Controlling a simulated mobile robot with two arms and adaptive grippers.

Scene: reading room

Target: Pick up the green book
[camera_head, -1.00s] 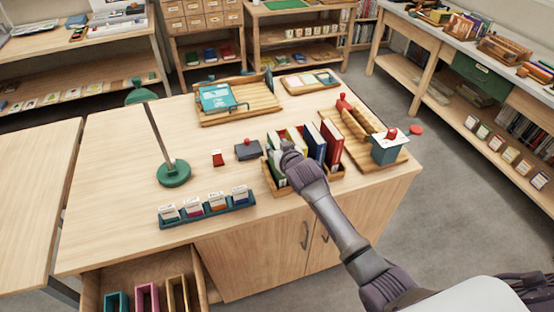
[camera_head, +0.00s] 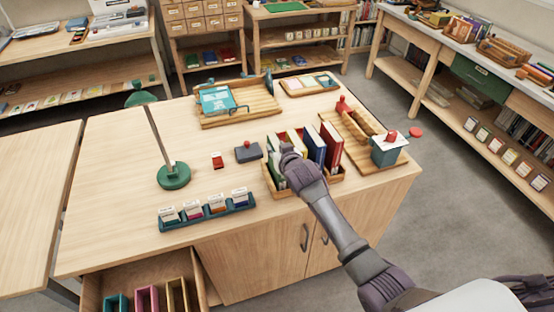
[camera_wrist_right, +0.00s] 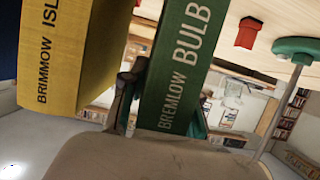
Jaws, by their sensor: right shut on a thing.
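The green book (camera_wrist_right: 177,75), lettered "BREMLOW BULB", stands between the fingers of my right gripper (camera_wrist_right: 160,110) in the right wrist view. My right gripper (camera_head: 287,150) is shut on it. In the head view the gripper is at the wooden book crate (camera_head: 308,190) and hides much of the green book (camera_head: 274,172). A yellow book (camera_wrist_right: 66,55), lettered "BRIMMOW ISL", is beside the green book with a gap between them. My left gripper is not in view.
Blue books (camera_head: 314,145) and a red book (camera_head: 331,144) stand in the crate. A dark grey box (camera_head: 248,152), a red item (camera_head: 217,161) and a green lamp base (camera_head: 174,176) are to the left. A card rack (camera_head: 208,213) is in front. An open drawer (camera_head: 140,273) is below.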

